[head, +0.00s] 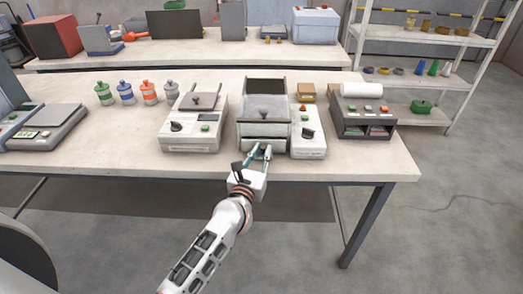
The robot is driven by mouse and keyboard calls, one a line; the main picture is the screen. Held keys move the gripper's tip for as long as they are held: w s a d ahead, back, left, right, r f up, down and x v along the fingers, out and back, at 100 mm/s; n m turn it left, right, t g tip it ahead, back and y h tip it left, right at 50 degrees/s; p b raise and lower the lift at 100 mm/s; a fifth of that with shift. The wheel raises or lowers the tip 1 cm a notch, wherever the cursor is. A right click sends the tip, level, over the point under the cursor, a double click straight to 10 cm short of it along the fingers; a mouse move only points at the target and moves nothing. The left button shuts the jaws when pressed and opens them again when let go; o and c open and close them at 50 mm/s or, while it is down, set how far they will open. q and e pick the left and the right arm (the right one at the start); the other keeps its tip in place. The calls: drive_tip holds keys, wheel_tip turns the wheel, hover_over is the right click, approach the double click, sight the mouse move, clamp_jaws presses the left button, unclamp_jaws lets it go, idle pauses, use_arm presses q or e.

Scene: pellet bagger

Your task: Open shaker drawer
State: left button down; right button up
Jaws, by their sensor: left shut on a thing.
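The shaker (265,113) is a grey and white machine near the front edge of the table, with a dark open hopper at its back and a knob on top. Its drawer (279,142) is the pale front panel low on the machine. My left gripper (260,149) reaches up to the drawer front, with its greenish fingers shut on the drawer's handle. The fingers hide the handle and part of the panel. I cannot tell from this view how far the drawer stands out. My right gripper is not in view.
A control box with buttons and a dial (308,140) adjoins the shaker on the right. A white machine (195,122) stands to the left, and a grey printer-like device (363,112) to the right. Several lidded jars (127,94) stand further left.

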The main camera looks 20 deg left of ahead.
use_arm(q)
drive_tip(key=s+d, duration=0.4)
drive_tip(key=s, duration=0.9)
drive_tip(key=shift+s+b, duration=0.3)
drive_tip(key=shift+b, duration=0.1)
drive_tip(key=c, duration=1.9)
unclamp_jaws()
drive_tip(key=s, duration=1.2)
drive_tip(key=shift+d, duration=0.1)
